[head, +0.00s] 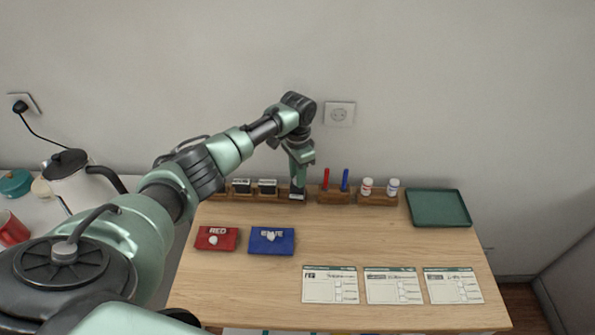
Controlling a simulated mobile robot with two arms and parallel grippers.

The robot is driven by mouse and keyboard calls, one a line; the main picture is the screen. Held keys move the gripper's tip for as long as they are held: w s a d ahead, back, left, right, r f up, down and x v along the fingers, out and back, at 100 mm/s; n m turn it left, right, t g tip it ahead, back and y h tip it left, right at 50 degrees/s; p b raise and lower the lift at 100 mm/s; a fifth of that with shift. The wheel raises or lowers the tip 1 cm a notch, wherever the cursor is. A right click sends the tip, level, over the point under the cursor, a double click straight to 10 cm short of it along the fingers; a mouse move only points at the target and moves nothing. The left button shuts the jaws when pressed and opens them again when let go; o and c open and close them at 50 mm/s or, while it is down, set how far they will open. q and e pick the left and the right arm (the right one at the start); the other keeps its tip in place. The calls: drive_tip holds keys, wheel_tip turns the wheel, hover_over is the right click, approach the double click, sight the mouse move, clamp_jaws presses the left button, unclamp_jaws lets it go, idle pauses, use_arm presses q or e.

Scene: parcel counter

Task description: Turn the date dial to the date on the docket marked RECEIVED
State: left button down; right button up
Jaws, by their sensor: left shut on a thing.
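Three paper dockets lie in a row on the wooden counter: the left docket (330,287), the middle docket (393,288) and the right docket (453,288). Their print is too small to read, so I cannot tell which is marked RECEIVED. My left gripper (298,188) reaches down to the rack at the back and is shut on a dark stamp-like block (297,196), which stands at or just above the rack. Two similar dark blocks, one left (241,187) and one right (267,188), stand beside it. No date dial can be made out. My right gripper is not in view.
A red pad (217,240) and a blue pad (272,243) lie front-left. A pen holder (335,197), a bottle rack (378,199) and a green tray (440,208) line the back. The counter's middle is clear. A kettle (70,185) stands at left.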

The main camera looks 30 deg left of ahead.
use_arm(q)
drive_tip(key=shift+m+p, duration=0.45)
drive_tip(key=shift+m, duration=1.75)
drive_tip(key=c, duration=1.2)
unclamp_jaws()
drive_tip(key=shift+o, duration=0.2)
wheel_tip(320, 180, up, 8)
drive_tip(key=shift+f+b, duration=0.1)
drive_tip(key=shift+b, duration=0.5)
